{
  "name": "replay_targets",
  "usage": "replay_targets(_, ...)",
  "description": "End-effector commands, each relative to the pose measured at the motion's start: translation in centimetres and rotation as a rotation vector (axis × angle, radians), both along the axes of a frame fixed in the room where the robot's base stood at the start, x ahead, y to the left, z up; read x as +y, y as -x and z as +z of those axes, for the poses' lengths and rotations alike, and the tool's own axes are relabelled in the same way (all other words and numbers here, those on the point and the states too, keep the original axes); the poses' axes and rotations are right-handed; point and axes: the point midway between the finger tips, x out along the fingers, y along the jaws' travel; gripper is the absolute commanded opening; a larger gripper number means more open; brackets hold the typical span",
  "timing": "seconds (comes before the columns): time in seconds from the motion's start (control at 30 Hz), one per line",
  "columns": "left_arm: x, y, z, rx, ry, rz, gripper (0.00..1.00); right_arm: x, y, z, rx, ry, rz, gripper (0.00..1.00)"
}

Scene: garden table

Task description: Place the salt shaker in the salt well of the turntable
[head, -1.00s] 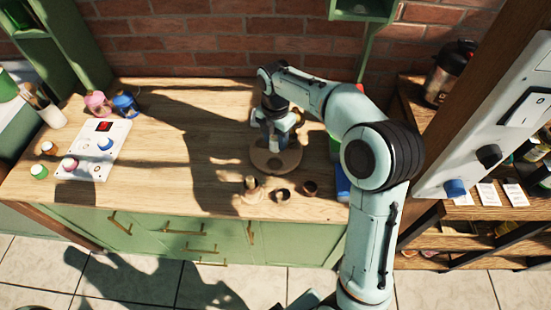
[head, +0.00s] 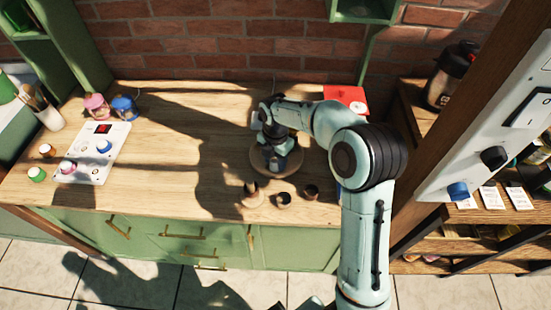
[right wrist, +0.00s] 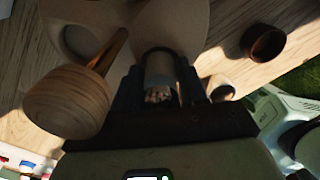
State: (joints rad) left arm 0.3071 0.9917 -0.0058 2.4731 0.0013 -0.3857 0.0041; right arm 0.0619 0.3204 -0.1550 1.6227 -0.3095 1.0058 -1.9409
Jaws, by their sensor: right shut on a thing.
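The round wooden turntable (head: 296,162) stands on the counter, partly covered by my right arm. Its pale wood fills the top of the right wrist view (right wrist: 130,15). My right gripper (head: 276,160) is over the turntable, shut on the salt shaker. In the right wrist view the shaker (right wrist: 160,72) is a small cylinder between the dark fingers (right wrist: 158,90), its perforated end towards the camera. Its far end meets or overlaps the turntable in the picture; I cannot tell whether it sits in a well. My left gripper is not in view.
A red box (head: 345,97) is behind. The white panel (head: 93,152) is at left; the counter between is clear.

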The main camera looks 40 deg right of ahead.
Motion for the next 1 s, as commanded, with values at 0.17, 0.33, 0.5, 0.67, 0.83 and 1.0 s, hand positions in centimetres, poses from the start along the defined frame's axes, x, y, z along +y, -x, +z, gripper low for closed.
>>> replay_targets(0.17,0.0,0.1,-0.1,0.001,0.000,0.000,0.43,0.0,0.0,-0.2,0.000,0.000,0.000,0.67)
replay_targets(0.33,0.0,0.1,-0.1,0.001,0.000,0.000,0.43,0.0,0.0,-0.2,0.000,0.000,0.000,0.67)
replay_targets(0.5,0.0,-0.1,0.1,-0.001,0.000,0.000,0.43,0.0,0.0,0.2,-0.001,0.000,0.000,0.67)
replay_targets(0.67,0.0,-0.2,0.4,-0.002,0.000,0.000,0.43,0.0,-0.1,2.5,-0.005,0.001,0.000,0.67)
replay_targets(0.83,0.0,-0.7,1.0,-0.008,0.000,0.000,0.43,0.0,-0.1,6.3,-0.006,0.000,0.000,0.67)
replay_targets(1.0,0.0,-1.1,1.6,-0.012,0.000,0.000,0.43,0.0,-0.1,9.7,-0.005,0.001,0.000,0.67)
